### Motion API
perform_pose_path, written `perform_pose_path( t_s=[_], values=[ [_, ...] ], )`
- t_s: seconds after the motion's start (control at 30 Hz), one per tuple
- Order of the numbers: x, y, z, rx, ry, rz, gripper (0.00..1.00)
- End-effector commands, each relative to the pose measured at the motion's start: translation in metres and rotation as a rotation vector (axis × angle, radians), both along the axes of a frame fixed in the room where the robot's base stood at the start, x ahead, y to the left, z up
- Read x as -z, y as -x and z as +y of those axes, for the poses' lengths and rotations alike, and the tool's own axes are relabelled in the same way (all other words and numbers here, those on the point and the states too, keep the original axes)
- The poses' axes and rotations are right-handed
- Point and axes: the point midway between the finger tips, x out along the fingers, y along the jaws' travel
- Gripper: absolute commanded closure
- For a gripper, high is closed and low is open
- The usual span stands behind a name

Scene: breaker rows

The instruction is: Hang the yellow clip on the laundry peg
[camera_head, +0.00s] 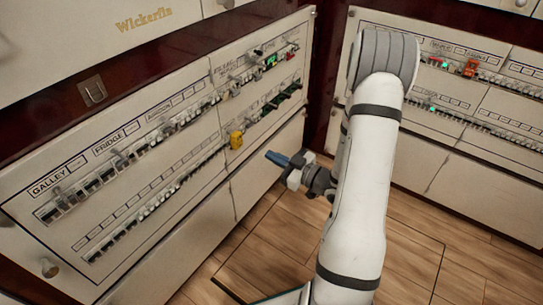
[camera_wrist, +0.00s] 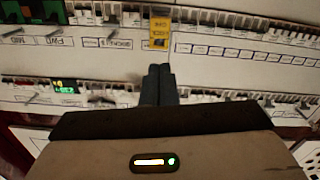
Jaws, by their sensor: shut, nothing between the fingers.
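The yellow clip (camera_head: 236,140) hangs at the lower breaker row of the left panel, near its middle seam. In the wrist view the yellow clip (camera_wrist: 160,33) is a small upright tag with dark print, just beyond my fingertips. My gripper (camera_head: 275,157) is to the right of the clip in the head view, with a gap between them. In the wrist view my gripper (camera_wrist: 159,71) has its dark fingers together and empty, pointing at the panel just below the clip. I cannot pick out the laundry peg; most labels are too small to read.
The left panel (camera_head: 75,240) carries rows of switches and small projecting pegs. A second panel (camera_head: 510,105) on the right holds an orange clip (camera_head: 470,68). A green clip (camera_head: 271,61) is on the upper row at left. The wooden floor (camera_head: 265,240) is clear.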

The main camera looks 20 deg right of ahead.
Motion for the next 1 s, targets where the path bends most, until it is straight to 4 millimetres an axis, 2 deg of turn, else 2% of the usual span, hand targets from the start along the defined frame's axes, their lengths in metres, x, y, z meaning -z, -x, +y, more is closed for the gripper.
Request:
perform_pose_path(
  t_s=[0.17,0.33,1.0],
  values=[
    [0.0,-0.001,0.001,0.0,-0.02,0.015,1.0],
    [0.001,-0.004,0.003,-0.001,-0.153,0.113,1.0],
    [0.001,-0.029,0.02,0.001,-1.092,0.795,1.0]
  ],
)
